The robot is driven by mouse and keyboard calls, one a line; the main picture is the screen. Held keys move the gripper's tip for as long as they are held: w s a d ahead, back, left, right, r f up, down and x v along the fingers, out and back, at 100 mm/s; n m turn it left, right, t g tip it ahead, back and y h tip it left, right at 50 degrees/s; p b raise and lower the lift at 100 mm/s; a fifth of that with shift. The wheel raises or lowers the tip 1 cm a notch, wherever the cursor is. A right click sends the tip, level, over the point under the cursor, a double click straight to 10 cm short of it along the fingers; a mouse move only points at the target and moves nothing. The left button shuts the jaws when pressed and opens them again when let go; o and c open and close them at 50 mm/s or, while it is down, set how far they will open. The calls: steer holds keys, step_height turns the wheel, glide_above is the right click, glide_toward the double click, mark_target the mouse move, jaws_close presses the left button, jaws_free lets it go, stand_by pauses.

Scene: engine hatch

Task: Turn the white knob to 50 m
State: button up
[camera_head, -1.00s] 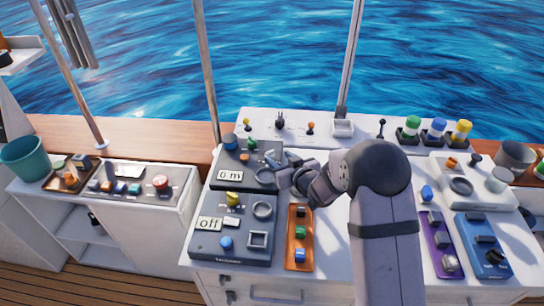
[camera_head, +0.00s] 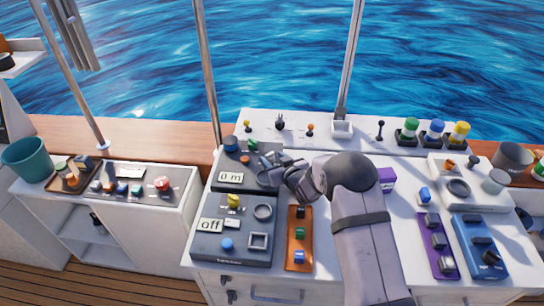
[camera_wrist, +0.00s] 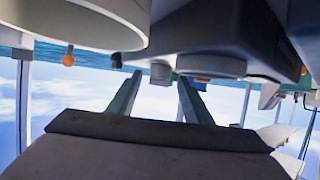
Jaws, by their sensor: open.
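The dark upper panel (camera_head: 228,190) on the white console carries a display (camera_head: 230,177) reading "0 m". My gripper (camera_head: 270,160) is over the right part of this panel, with its jaws apart. The head view shows no clear white knob; my gripper and wrist cover part of the panel. In the wrist view, my two fingers (camera_wrist: 157,97) are spread with nothing visible between them. A large pale round body (camera_wrist: 85,22) is close at the upper left; I cannot tell whether it is the white knob. A dark body (camera_wrist: 225,35) is close above the fingers.
Below is another dark panel (camera_head: 205,250) with an "off" display (camera_head: 211,225). An orange switch strip (camera_head: 298,262) stands to its right. A purple box (camera_head: 387,180) is behind my arm. Levers (camera_head: 279,123) line the raised back ledge, above my gripper in the picture.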

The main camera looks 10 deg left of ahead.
steer(key=shift+w+a+f, duration=0.3)
steer(key=shift+w, duration=0.3)
steer(key=c, duration=1)
steer(key=shift+a+f+m+t+h+b, duration=0.15)
steer(key=shift+m+t+h+b, duration=0.2)
steer(key=shift+b, duration=0.65)
steer(key=shift+m+b, duration=0.25)
steer(key=shift+b, duration=0.2)
steer(key=shift+a+r+m+t+h+b, duration=0.1)
steer(key=shift+r+m+t+h+b, duration=0.15)
steer(key=shift+m+h+b, duration=0.6)
